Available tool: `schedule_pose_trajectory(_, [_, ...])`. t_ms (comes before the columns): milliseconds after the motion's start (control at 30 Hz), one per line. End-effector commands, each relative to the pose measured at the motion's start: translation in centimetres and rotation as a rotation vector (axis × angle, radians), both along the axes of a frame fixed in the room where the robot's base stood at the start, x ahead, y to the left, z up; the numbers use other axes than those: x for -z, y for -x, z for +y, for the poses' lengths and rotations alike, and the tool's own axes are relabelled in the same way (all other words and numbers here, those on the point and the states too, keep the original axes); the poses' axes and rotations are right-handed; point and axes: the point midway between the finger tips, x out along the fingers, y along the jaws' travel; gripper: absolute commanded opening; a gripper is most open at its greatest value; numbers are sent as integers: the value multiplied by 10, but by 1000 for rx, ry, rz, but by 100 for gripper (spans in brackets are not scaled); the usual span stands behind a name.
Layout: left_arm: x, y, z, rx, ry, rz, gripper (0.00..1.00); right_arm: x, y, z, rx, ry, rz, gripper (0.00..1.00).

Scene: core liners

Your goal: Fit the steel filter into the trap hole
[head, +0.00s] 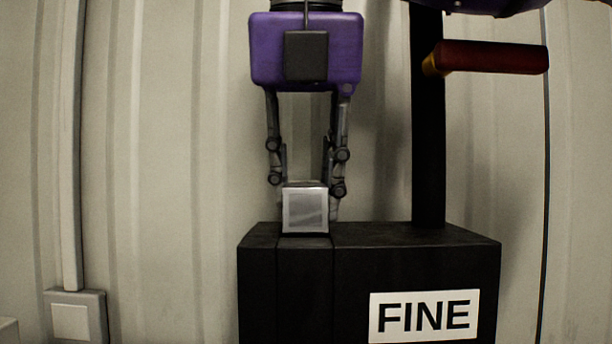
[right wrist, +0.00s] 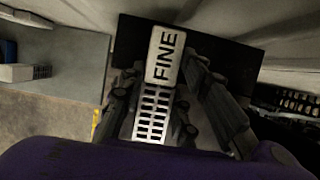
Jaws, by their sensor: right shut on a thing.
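The steel filter (head: 305,210) is a silver block with a square pale end facing the head camera. In the right wrist view its slotted grille (right wrist: 152,118) shows, with a white FINE label at one end. My right gripper (head: 306,186) is shut on the filter, with a finger on each side, pointing down. The filter is just above or touching the top of the black trap box (head: 418,240); I cannot tell which. A narrow strip on the box lies directly below the filter. The trap hole itself is not clearly visible. My left gripper is not in view.
A white FINE sign (head: 425,315) is on the box front. A pale ribbed wall stands behind. The space left of the box is free.

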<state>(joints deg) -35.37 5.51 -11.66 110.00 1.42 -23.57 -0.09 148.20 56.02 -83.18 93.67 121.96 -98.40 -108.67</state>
Motion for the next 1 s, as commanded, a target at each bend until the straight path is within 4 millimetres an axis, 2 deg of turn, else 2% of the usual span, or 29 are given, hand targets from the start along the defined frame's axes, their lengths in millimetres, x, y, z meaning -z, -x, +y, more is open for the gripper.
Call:
schedule_pose_trajectory(67, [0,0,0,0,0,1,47,3,0,0,0,0,2,0])
schedule_pose_trajectory(100, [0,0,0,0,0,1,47,4,0,0,1,1,2,30])
schedule_pose_trajectory(233, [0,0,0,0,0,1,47,4,0,0,1,1,2,47])
schedule_pose_trajectory(833, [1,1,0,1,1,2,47,1,0,0,3,1,-2,47])
schedule_pose_trajectory(1000, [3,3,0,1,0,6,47,-21,9,1,-2,-1,3,47])
